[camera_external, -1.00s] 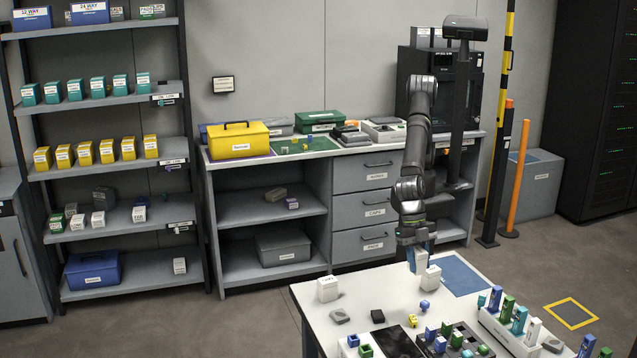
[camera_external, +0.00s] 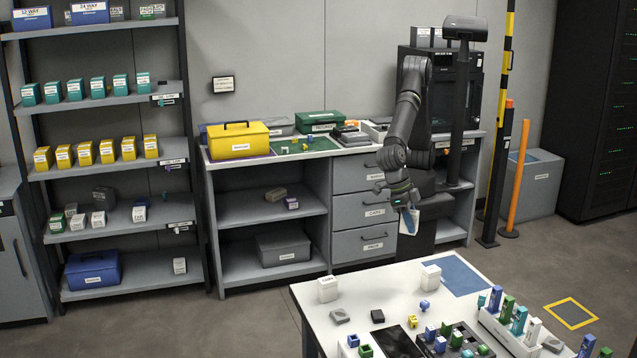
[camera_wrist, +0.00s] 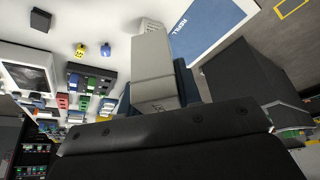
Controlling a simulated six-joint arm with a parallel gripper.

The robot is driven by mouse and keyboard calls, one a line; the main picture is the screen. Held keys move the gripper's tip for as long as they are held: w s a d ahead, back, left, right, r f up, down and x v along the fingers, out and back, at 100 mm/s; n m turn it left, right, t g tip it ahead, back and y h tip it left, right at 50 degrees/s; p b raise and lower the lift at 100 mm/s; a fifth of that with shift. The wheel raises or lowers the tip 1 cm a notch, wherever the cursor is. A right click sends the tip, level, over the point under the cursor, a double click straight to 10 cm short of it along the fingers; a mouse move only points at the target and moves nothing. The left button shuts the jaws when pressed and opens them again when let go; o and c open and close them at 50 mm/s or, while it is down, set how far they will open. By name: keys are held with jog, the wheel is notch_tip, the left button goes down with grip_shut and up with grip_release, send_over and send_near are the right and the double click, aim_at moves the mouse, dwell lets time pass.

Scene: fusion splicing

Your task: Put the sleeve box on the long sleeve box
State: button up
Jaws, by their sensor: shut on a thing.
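My gripper (camera_external: 407,214) hangs beyond the table's far edge, higher than the tabletop. It is shut on a pale box (camera_wrist: 152,65), which fills the middle of the wrist view between the blue fingers. I take it to be the sleeve box; its label is not readable. A white box (camera_external: 431,277) stands on the table beside the blue mat, and its lettered end (camera_wrist: 150,25) shows past the held box in the wrist view. Another white box (camera_external: 327,289) stands at the table's far left corner. I cannot tell by label which is the long sleeve box.
The table holds a blue mat (camera_external: 459,275), a grey block (camera_external: 340,316), a black block (camera_external: 377,316), small blue and yellow pieces, and racks of coloured parts at the front. A bench with drawers (camera_external: 364,210) stands behind. The tabletop between the two white boxes is clear.

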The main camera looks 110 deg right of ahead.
send_over(434, 270)
notch_tip(434, 270, down, 6)
jog(key=shift+s+d+r, duration=0.1)
jog(key=shift+d+r, duration=0.05)
jog(key=shift+r, duration=0.1)
jog(key=shift+f, duration=2.05)
jog(key=o, duration=1)
jog(key=shift+f, duration=0.15)
jog(key=v, duration=1.2)
